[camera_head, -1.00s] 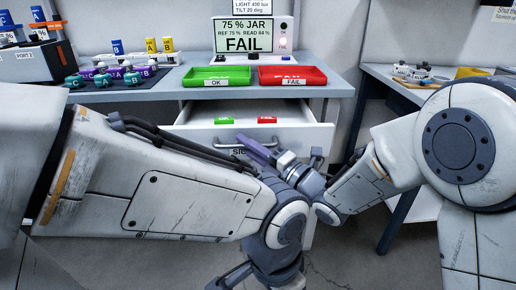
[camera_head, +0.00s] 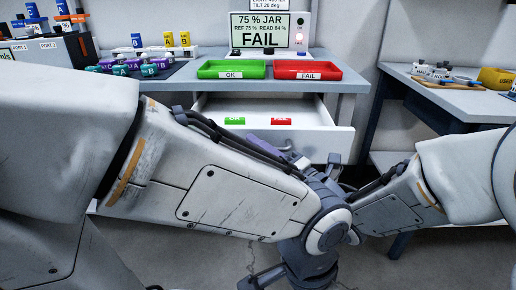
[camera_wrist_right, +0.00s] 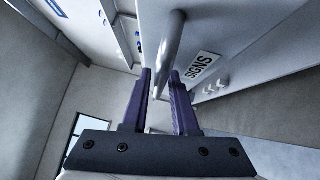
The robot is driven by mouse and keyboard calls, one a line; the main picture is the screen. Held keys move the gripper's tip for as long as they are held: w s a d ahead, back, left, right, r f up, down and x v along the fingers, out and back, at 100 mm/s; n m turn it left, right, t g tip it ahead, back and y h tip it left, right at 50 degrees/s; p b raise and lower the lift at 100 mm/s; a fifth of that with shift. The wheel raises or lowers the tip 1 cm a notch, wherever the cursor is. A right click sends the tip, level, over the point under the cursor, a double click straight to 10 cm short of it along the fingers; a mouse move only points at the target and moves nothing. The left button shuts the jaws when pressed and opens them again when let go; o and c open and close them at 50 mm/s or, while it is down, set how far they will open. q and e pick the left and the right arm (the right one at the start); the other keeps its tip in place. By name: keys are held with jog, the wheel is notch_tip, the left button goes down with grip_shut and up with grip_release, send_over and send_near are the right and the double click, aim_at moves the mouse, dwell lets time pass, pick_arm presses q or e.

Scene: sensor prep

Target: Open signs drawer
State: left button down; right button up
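The signs drawer (camera_head: 205,104) under the desk stands open. A green sign (camera_head: 235,121) and a red sign (camera_head: 281,122) lie inside it. My arms hide much of its front in the head view. In the right wrist view its grey bar handle (camera_wrist_right: 172,38) runs between the purple fingers of my right gripper (camera_wrist_right: 161,76), which look closed on it. The label SIGNS (camera_wrist_right: 201,67) is on the drawer front beside them. In the head view, my right gripper (camera_head: 266,147) is partly hidden behind my left arm. My left arm bends down towards the bottom edge; its fingers are not seen.
On the desk (camera_head: 180,83) stand a green OK tray (camera_head: 231,66), a red FAIL tray (camera_head: 306,67) and a screen (camera_head: 262,32) reading FAIL. Several colored jars stand at the left. A side table (camera_head: 450,95) is at the right. My arms cross before the drawer.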

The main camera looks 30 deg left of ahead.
jog(key=v, duration=1)
jog(key=shift+d, duration=0.2)
jog(key=shift+s, duration=0.1)
